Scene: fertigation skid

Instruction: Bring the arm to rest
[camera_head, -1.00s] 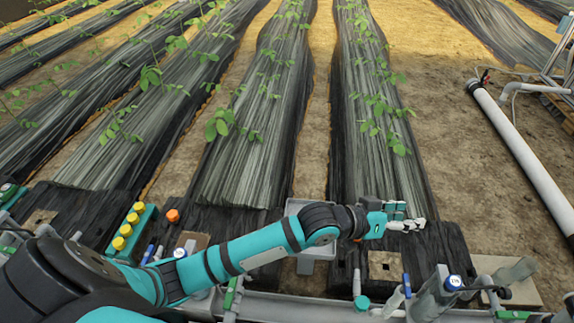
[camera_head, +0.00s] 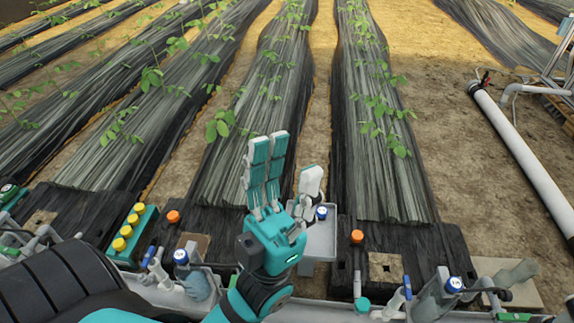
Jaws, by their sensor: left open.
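My left gripper (camera_head: 286,180) is raised in the middle of the view, in front of the middle plastic-covered bed. Its teal and grey fingers point up, away from me. The thumb-side finger stands apart to the right, so the gripper is open, and nothing shows between the fingers. My left arm comes in from the bottom left and bends up at the wrist. The gripper covers the left part of a grey tray (camera_head: 322,240). My right gripper is not in view.
A blue-capped item (camera_head: 321,212) is at the tray, just right of the gripper. Orange caps (camera_head: 357,236) and (camera_head: 173,216) stand on either side. A teal rack with yellow caps (camera_head: 126,230) is at left. A white pipe (camera_head: 525,155) lies right on bare soil.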

